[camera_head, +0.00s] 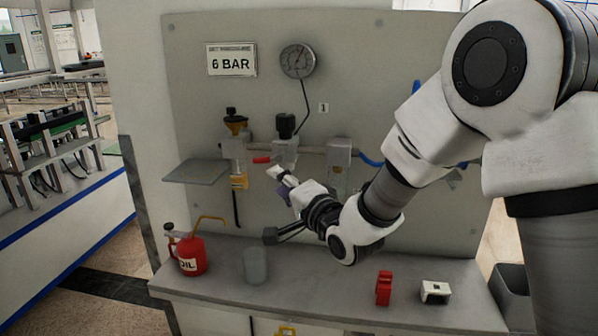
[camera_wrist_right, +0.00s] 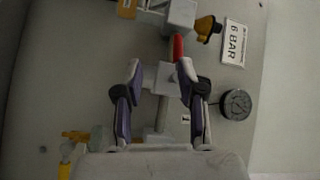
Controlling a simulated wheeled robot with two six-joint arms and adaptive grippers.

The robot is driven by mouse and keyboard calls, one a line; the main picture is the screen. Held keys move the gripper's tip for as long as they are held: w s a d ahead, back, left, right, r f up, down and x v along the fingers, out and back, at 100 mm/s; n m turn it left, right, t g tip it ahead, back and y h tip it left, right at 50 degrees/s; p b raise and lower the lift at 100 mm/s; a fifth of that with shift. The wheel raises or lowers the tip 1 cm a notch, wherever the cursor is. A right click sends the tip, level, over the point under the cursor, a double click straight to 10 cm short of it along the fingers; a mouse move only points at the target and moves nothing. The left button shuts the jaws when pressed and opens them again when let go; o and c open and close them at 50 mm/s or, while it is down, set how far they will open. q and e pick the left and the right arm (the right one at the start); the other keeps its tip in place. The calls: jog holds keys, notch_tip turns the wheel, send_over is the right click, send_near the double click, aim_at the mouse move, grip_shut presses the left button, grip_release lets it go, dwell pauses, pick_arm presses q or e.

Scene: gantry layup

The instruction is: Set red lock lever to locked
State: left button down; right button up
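The red lock lever (camera_head: 262,159) sticks out to the left from a grey valve block (camera_head: 286,146) on the wall panel. In the right wrist view the red lever (camera_wrist_right: 178,48) lies beyond the fingertips, nearest the right-hand finger. My right gripper (camera_head: 279,176) is just below and right of the lever, in front of the panel. In the wrist view the right gripper (camera_wrist_right: 158,72) has its fingers spread with a gap between them, and it holds nothing. I cannot tell whether a finger touches the lever. My left gripper is not in view.
A pressure gauge (camera_head: 298,61) and a "6 BAR" sign (camera_head: 231,60) are above. A small shelf (camera_head: 196,171) juts out at left.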

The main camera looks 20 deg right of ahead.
aim_at(266, 162)
jog(key=w+r+p, duration=0.1)
jog(key=w, duration=0.4)
jog(key=w+a+r+p, duration=0.1)
jog(key=w, duration=0.1)
jog(key=shift+w+a+r+p, duration=0.1)
jog(key=shift+w+r+p, duration=0.15)
jog(key=shift+r+p, duration=0.1)
jog(key=shift+c, duration=0.2)
grip_shut()
